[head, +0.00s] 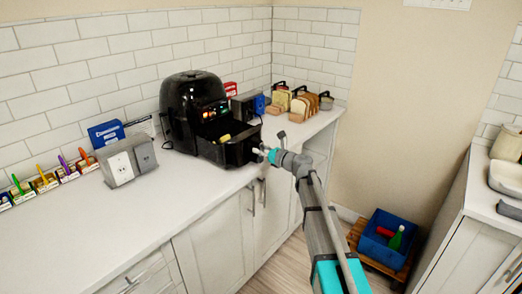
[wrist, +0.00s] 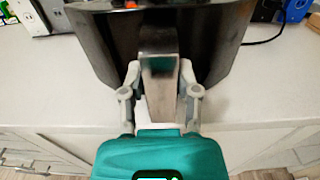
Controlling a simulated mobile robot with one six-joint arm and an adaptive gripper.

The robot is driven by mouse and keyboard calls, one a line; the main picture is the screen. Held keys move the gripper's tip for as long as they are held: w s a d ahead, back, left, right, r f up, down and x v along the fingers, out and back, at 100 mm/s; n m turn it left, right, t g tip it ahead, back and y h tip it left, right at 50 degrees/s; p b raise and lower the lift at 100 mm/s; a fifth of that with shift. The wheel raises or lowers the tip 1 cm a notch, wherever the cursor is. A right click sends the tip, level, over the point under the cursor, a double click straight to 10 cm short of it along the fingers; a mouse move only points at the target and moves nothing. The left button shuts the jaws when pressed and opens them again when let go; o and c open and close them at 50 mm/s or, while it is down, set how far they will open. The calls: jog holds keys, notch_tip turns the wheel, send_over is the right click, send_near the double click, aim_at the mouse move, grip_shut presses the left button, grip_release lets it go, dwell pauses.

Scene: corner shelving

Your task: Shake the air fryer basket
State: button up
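The black air fryer (head: 184,112) stands on the left counter against the tiled wall, with its display lit. Its basket (head: 243,150) is pulled partly out at the front, and yellow food (head: 224,138) shows inside. In the wrist view the dark basket front (wrist: 105,45) fills the top, with its grey handle (wrist: 160,95) pointing toward me. My gripper (head: 262,152) is at the handle. In the wrist view its two fingers (wrist: 160,72) lie along both sides of the handle and appear to be closed on it. The basket's inside is hidden in the wrist view.
Left of the fryer stand a grey socket box (head: 122,160) and a blue box (head: 106,133). Bread racks (head: 300,103) and a blue item (head: 259,104) stand to the right. The front left counter is clear.

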grip_shut()
jog(key=x, duration=1)
jog(key=o, duration=0.6)
grip_release()
jog(key=shift+o, duration=0.2)
jog(key=shift+v, duration=6.05)
